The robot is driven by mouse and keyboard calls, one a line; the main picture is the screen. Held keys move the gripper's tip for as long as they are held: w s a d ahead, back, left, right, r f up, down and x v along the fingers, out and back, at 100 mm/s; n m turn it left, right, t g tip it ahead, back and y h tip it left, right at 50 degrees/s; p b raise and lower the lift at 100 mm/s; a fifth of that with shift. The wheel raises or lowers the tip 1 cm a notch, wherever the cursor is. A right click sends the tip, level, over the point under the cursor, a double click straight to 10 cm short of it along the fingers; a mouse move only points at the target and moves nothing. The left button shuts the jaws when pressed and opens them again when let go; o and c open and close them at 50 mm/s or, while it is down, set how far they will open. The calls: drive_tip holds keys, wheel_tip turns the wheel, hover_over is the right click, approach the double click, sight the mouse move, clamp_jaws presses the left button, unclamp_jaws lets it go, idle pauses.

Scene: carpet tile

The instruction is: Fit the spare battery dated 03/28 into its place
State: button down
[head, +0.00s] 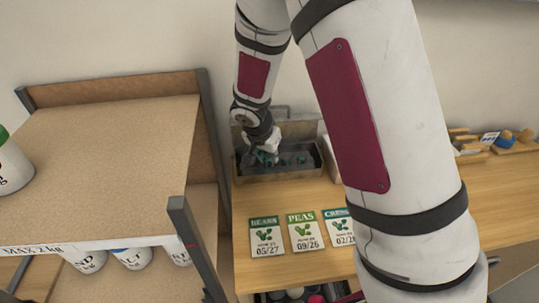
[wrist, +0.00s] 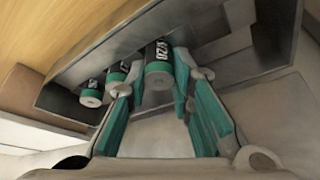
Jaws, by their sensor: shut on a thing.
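My gripper (wrist: 155,88) is shut on a battery (wrist: 158,68) with a dark body, a green band and a grey end. Its printed date is partly in view in the wrist view but too skewed to read surely. Two more batteries of the same kind, a middle one (wrist: 116,76) and a far-left one (wrist: 91,93), sit in a row beside it in a grey metal box (wrist: 60,98). In the head view my gripper (head: 266,156) reaches down into the open box (head: 285,171). Whether the held battery touches the box floor cannot be told.
Seed packets for beans (head: 267,237), peas (head: 303,231) and cress (head: 338,227) lie on the wooden counter in front of the box. A shelf unit (head: 110,150) with tubs stands at left. Wooden blocks (head: 470,148) lie at right. My arm hides part of the counter.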

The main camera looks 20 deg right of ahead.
drive_tip(key=shift+s+a+f, duration=0.1)
drive_tip(key=shift+s+f, duration=0.2)
drive_tip(key=shift+f, duration=0.55)
drive_tip(key=c, duration=1.5)
unclamp_jaws()
drive_tip(key=shift+o, duration=1.1)
drive_tip(key=shift+w+f, duration=0.2)
drive_tip(key=shift+r, duration=0.3)
drive_tip(key=shift+r, duration=0.2)
drive_tip(key=shift+v, duration=3.85)
